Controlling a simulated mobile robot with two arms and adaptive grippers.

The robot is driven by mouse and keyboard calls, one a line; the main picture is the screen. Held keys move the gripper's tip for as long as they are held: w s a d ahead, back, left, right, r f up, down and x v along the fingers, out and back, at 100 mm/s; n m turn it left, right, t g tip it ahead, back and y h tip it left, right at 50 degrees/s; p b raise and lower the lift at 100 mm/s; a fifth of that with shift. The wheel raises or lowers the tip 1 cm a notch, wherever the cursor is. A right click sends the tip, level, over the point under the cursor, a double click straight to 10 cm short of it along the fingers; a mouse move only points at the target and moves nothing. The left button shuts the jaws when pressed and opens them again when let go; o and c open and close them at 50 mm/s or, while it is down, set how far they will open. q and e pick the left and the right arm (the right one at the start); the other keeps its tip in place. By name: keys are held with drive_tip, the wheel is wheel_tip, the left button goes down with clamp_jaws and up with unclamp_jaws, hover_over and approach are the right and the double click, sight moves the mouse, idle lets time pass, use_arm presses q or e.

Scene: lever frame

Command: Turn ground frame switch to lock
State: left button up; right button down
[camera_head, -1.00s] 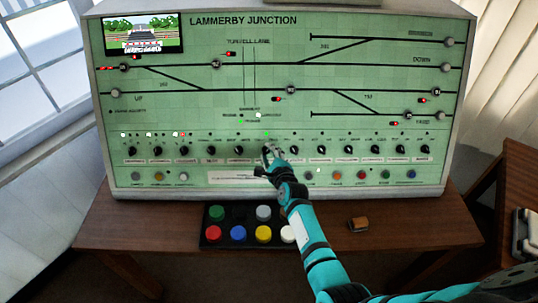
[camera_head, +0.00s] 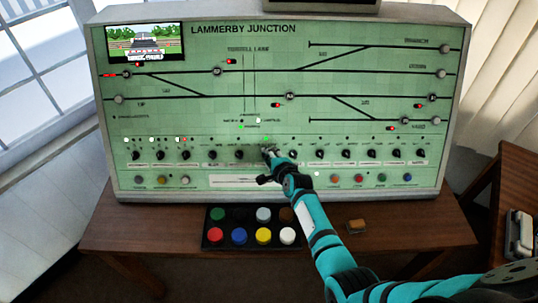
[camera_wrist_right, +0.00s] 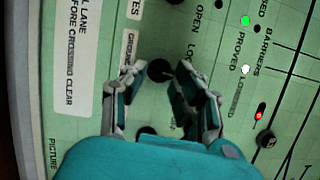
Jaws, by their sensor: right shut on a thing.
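The ground frame switch (camera_wrist_right: 160,70) is a small dark round knob on the green panel (camera_head: 350,75). In the right wrist view it sits beside a partly hidden label (camera_wrist_right: 128,48) that starts with "GROUND". My right gripper (camera_wrist_right: 157,80) has its fingers on either side of the knob and is shut on it. In the head view my right gripper (camera_head: 268,155) reaches the middle of the knob row and hides the switch. Which position the knob points to cannot be told. The marking near it is partly cut off. My left gripper is not in view.
Several similar black knobs stand close on both sides, such as one to the left (camera_head: 239,154). Coloured buttons (camera_head: 335,179) line the panel below.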

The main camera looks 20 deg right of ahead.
drive_tip(key=n+p, duration=0.1)
drive_tip(key=n, duration=0.1)
drive_tip(key=n+g+p, duration=0.1)
drive_tip(key=n, duration=0.1)
drive_tip(key=shift+w+r+g+p, duration=0.1)
drive_tip(key=shift+r+g+p, duration=0.2)
drive_tip(key=shift+p, duration=0.05)
drive_tip(key=shift+n+g+p, duration=0.5)
drive_tip(key=shift+n, duration=1)
drive_tip(key=c, duration=1)
unclamp_jaws()
drive_tip(key=a+v, duration=0.1)
drive_tip(key=v, duration=1)
drive_tip(key=shift+s+d+r, duration=0.3)
drive_tip(key=shift+r, duration=0.05)
